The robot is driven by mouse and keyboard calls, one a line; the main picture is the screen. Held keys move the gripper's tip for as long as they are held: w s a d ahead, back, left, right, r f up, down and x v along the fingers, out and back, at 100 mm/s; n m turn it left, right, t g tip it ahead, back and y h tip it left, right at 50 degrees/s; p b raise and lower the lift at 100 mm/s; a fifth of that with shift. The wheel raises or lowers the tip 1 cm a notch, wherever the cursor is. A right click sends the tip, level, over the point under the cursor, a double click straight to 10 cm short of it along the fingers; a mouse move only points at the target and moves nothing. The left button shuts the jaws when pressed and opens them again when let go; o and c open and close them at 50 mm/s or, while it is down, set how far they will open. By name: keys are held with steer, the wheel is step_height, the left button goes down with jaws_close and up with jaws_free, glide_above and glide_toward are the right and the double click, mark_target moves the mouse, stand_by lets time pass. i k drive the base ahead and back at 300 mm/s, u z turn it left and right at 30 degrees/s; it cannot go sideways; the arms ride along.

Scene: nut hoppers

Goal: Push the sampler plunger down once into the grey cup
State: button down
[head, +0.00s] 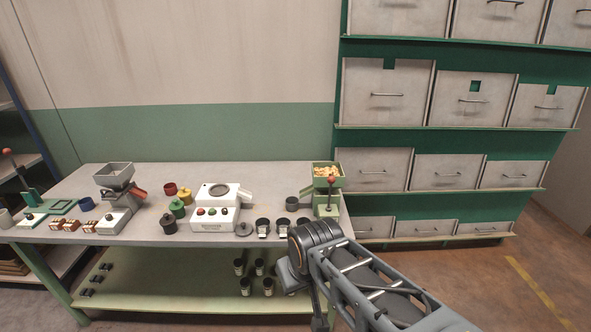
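A green sampler (326,207) stands at the right end of the bench, with a hopper of yellowish nuts on top. A red ball knob (331,180), which looks like its plunger's top, shows in front of the hopper. A spout (306,191) points left from the sampler. A dark grey cup (292,203) stands at or near the spout; whether it is exactly under it, and what it holds, I cannot tell. My arm rises from the lower right, its bent joint in front of the bench's right front edge. My gripper is not visible.
The bench (75,235) also holds a white machine (215,213), a grey hopper (114,177), coloured pots and labelled dark cups (262,228) near the front edge. A light grey cup (5,218) stands far left. Drawer shelves (435,127) rise at right; floor there is clear.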

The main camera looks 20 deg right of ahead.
mark_target(331, 180)
steer(key=u, duration=0.1)
steer(key=i, duration=1)
steer(key=z, duration=0.6)
